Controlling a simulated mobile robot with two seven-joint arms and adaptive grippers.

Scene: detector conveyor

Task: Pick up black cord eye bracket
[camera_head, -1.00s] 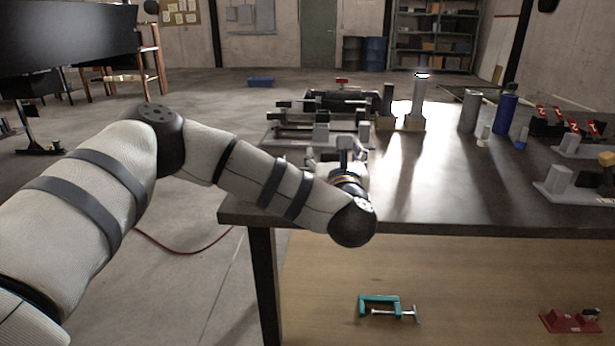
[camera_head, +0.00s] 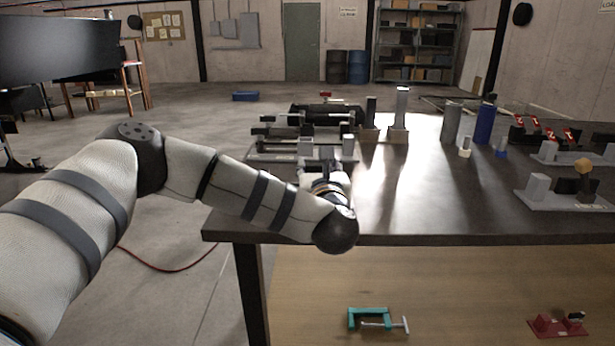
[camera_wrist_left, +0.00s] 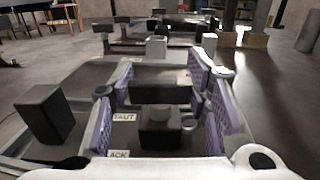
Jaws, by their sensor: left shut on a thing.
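My left gripper (camera_head: 322,172) reaches over the left end of the dark table, at the near side of a grey fixture. In the left wrist view its two fingers with purple pads (camera_wrist_left: 160,92) stand on either side of black parts. A black block with a round knob on top (camera_wrist_left: 160,135), apparently the black cord eye bracket, sits between them. A dark bar crosses just behind it. The fingers are shut on the bracket, though the exact contact is hard to see. In the head view the arm and wrist hide the bracket. My right gripper is not in view.
Another black block (camera_wrist_left: 45,112) stands left of the fingers. Labels on the fixture read TAUT and, partly hidden, ACK. Grey and blue cylinders (camera_head: 485,124) and a grey fixture (camera_head: 540,188) stand to the right. The table's middle front is clear. A teal clamp (camera_head: 354,318) lies below.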

